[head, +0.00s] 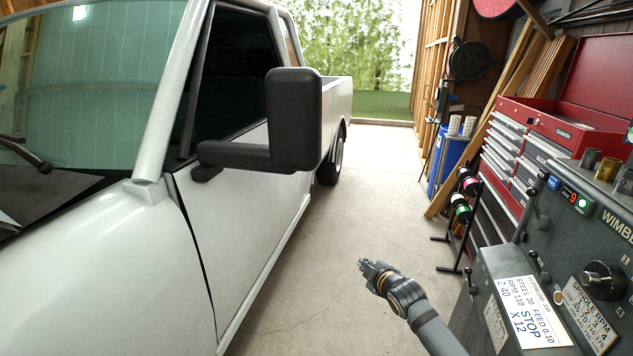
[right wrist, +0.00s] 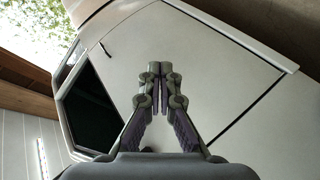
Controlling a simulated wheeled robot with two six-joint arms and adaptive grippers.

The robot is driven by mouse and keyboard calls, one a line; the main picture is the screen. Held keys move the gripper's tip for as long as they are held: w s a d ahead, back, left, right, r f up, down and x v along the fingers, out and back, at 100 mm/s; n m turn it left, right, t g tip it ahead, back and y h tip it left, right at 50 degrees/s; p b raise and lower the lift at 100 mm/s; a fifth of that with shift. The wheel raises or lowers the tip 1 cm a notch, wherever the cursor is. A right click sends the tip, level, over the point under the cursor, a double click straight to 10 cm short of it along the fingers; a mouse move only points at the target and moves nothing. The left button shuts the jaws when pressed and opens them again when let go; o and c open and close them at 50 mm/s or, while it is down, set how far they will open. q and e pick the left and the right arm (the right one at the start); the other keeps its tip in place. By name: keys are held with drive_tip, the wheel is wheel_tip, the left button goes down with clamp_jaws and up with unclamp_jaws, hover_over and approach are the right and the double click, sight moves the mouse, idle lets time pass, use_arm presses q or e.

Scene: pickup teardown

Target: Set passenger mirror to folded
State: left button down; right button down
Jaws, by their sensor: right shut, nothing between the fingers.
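The black side mirror (head: 293,118) stands out from the door of the white pickup (head: 245,205) in the head view. Its arm (head: 235,155) joins the door near the front window corner, and the housing sticks out sideways from the truck. My right gripper (head: 365,265) is shut and empty, low over the floor to the right of the door and apart from the mirror. In the right wrist view the shut fingers (right wrist: 160,72) point at the white door panel (right wrist: 205,65). My left gripper is not in view.
A grey machine with knobs (head: 530,290) and a red tool chest (head: 560,120) stand on the right. A spool rack (head: 461,210) and a blue barrel (head: 446,165) are near them. The concrete floor (head: 365,195) between truck and machine is clear.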

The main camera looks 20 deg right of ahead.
drive_tip(key=s+a+r+n+t+y, duration=0.1)
drive_tip(key=s+a+r+n, duration=0.2)
drive_tip(key=r, duration=0.7)
drive_tip(key=s+a+r+n+t+y, duration=0.2)
drive_tip(key=a+r, duration=0.4)
drive_tip(key=r, duration=0.4)
drive_tip(key=s+a+r+n+t+y, duration=0.1)
drive_tip(key=s+a+r+n, duration=0.2)
drive_tip(key=r, duration=0.8)
drive_tip(key=shift+s+a+n+t+y, duration=0.3)
drive_tip(key=shift+s+a+n, duration=0.05)
drive_tip(key=shift+a+n, duration=0.5)
drive_tip(key=shift+w+d+p, duration=0.1)
drive_tip(key=shift+w+p, duration=0.05)
drive_tip(key=shift+p, duration=0.15)
drive_tip(key=p, duration=0.6)
approach(308, 160)
drive_tip(key=w+a, duration=0.3)
drive_tip(key=shift+w+d+r+p, duration=0.1)
drive_tip(key=shift+w+d+p, duration=0.15)
drive_tip(key=shift+w, duration=0.25)
drive_tip(key=shift+w+d+r+p, duration=0.1)
drive_tip(key=shift+w+d+p, duration=0.15)
drive_tip(key=shift+w, duration=0.2)
drive_tip(key=shift+w+d+f, duration=0.2)
drive_tip(key=shift+w+d, duration=0.15)
drive_tip(key=shift+d, duration=0.1)
